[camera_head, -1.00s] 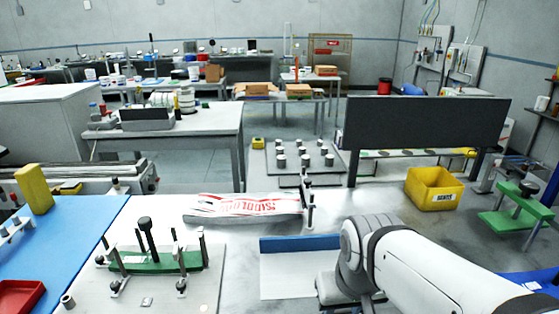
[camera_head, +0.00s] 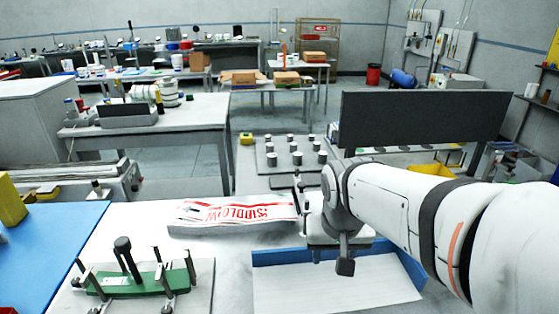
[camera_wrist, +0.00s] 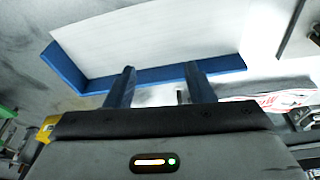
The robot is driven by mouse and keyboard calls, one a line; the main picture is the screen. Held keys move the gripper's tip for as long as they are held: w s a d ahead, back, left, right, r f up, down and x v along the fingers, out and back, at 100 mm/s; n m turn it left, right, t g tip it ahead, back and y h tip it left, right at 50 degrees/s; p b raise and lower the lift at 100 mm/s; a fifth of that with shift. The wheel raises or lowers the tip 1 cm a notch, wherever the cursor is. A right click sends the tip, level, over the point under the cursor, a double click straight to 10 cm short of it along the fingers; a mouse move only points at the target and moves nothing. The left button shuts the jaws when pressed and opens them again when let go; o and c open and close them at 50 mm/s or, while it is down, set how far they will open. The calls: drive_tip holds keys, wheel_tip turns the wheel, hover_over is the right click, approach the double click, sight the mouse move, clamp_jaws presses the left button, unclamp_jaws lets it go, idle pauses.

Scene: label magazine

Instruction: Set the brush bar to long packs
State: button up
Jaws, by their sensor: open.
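A green bar (camera_head: 145,285) with white lettering, too small to read surely, lies on a pale plate at the front left. A black-knobbed post (camera_head: 122,246) rises from it, with clamp-like uprights at both ends. I cannot tell for sure which part is the brush bar. My gripper (camera_wrist: 160,87) is open and empty in the wrist view. In the head view my wrist hangs over the back edge of a blue-walled tray (camera_head: 400,262) with a white floor, well right of the green bar. The tray also shows in the wrist view (camera_wrist: 165,76).
A long white pack with red print (camera_head: 237,210) lies behind the tray's left side; part shows in the wrist view (camera_wrist: 285,98). A dark upright panel (camera_head: 425,120) stands behind my arm. A blue mat (camera_head: 50,240) is at the left. Bare white table lies between the tray and green bar.

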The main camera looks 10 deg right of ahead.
drive_tip(key=w+r+m+h+p, duration=0.1)
drive_tip(key=w+r+m+p, duration=0.1)
drive_tip(key=w, duration=0.7)
drive_tip(key=w+r+m+p, duration=0.2)
drive_tip(key=w+r, duration=0.1)
drive_tip(key=w, duration=0.6)
drive_tip(key=m+h+p, duration=0.2)
drive_tip(key=m, duration=0.1)
approach(301, 184)
drive_tip(key=p+x, duration=0.2)
drive_tip(key=x, duration=0.6)
drive_tip(key=shift+d+f, duration=0.1)
drive_tip(key=shift+c, duration=0.6)
clamp_jaws()
